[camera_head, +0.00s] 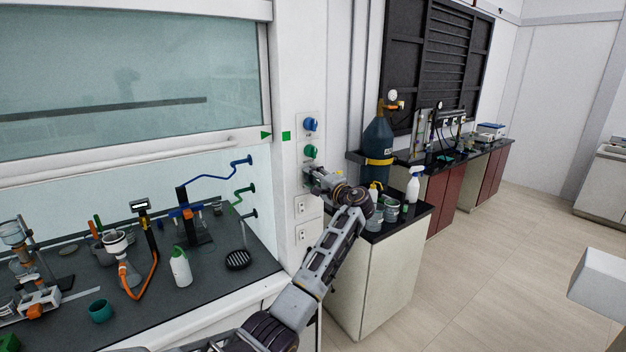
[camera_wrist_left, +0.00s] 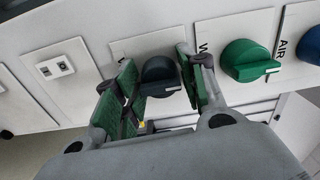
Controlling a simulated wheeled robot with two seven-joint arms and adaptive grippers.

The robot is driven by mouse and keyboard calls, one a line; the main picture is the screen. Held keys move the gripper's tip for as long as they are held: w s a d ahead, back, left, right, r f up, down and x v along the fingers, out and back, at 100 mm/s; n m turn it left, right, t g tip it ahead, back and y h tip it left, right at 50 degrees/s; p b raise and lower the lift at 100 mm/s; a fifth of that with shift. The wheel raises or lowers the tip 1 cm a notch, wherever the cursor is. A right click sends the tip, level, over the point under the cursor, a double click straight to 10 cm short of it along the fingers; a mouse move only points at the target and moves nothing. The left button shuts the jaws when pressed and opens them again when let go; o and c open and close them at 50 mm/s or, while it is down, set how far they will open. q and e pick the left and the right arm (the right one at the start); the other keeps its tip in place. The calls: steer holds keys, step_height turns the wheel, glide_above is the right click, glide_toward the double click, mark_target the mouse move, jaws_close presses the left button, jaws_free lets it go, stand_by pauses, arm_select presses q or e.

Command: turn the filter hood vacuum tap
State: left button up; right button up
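The service panel is on the white post right of the hood. The wrist view shows a dark tap knob (camera_wrist_left: 160,74), a green knob (camera_wrist_left: 246,60) and a blue knob (camera_wrist_left: 311,45) in a row. The blue knob's plate reads AIR; the green one's label is mostly hidden. In the head view are the blue knob (camera_head: 311,125) and green knob (camera_head: 310,151); my gripper covers the dark one. My left gripper (camera_head: 313,177) is at the panel. In the wrist view its green-padded fingers (camera_wrist_left: 162,88) are apart, one on each side of the dark knob; firm contact is unclear. My right gripper is not seen.
A filter funnel and flask (camera_head: 116,243) with an orange hose, a white wash bottle (camera_head: 180,268) and a teal cup (camera_head: 100,311) stand in the hood. A gas cylinder (camera_head: 378,140) and a side bench (camera_head: 424,210) with bottles are close right of my arm. Open floor lies right.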

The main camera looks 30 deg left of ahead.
arm_select(q)
steer(key=shift+o, duration=1.1)
steer(key=v, duration=1.2)
steer(key=shift+w, duration=0.1)
